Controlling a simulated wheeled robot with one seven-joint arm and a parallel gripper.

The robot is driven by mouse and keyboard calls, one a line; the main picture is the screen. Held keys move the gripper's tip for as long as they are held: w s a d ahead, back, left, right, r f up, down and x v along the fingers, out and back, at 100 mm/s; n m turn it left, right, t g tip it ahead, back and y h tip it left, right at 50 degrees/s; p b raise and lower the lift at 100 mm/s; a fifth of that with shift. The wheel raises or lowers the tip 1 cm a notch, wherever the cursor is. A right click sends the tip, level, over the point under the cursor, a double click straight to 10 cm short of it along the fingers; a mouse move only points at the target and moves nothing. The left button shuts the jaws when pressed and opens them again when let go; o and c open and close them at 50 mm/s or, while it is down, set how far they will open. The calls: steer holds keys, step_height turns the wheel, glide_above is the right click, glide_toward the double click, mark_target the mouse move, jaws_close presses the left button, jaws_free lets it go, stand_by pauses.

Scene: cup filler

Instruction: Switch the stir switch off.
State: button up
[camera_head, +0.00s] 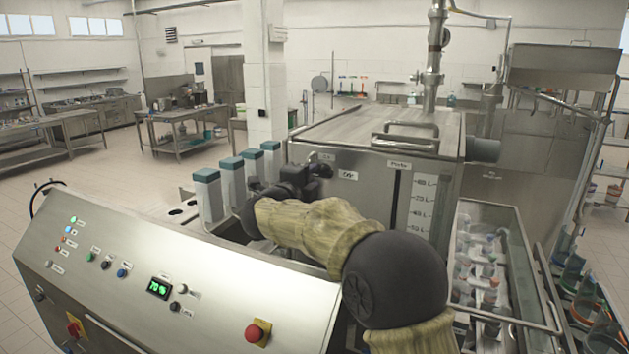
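The slanted steel control panel (215,300) fills the lower left. My gripper (318,168) is above and behind the panel, in front of the steel tank (375,190), apart from the panel controls. Its fingers are dark and small, and I cannot tell if they are open.
A red mushroom button (257,331) is at the panel's lower right, and a red and yellow rotary switch (75,328) is on its left front. Several teal-lidded containers (206,194) stand behind the panel. A glass-sided bin (500,260) with cups is on the right.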

steer(key=b+v, duration=0.6)
steer(key=v, duration=0.9)
steer(key=shift+s, duration=0.2)
steer(key=w+d+f+n+t+y, duration=0.1)
steer(key=w+d+f+n+y, duration=0.4)
steer(key=n, duration=0.5)
steer(key=s+d+f+n+g+y, duration=0.2)
steer(key=d+f+n+g, duration=0.15)
steer(key=f, duration=0.35)
steer(key=s+d+f+n+g+y, duration=0.25)
steer(key=d+f+n, duration=0.2)
steer(key=f, duration=0.35)
steer(key=s+d+f+n+g+h, duration=0.1)
steer(key=s+d+f+n+g, duration=0.1)
steer(key=s+d+f+g, duration=0.2)
steer(key=s+d+f+n+g+h, duration=0.1)
steer(key=s+d+f+g, duration=0.4)
steer(key=s+d+f, duration=0.6)
steer(key=s+f+h, duration=0.1)
steer(key=s, duration=0.5)
steer(key=shift+s+n, duration=0.3)
steer(key=shift+n, duration=0.1)
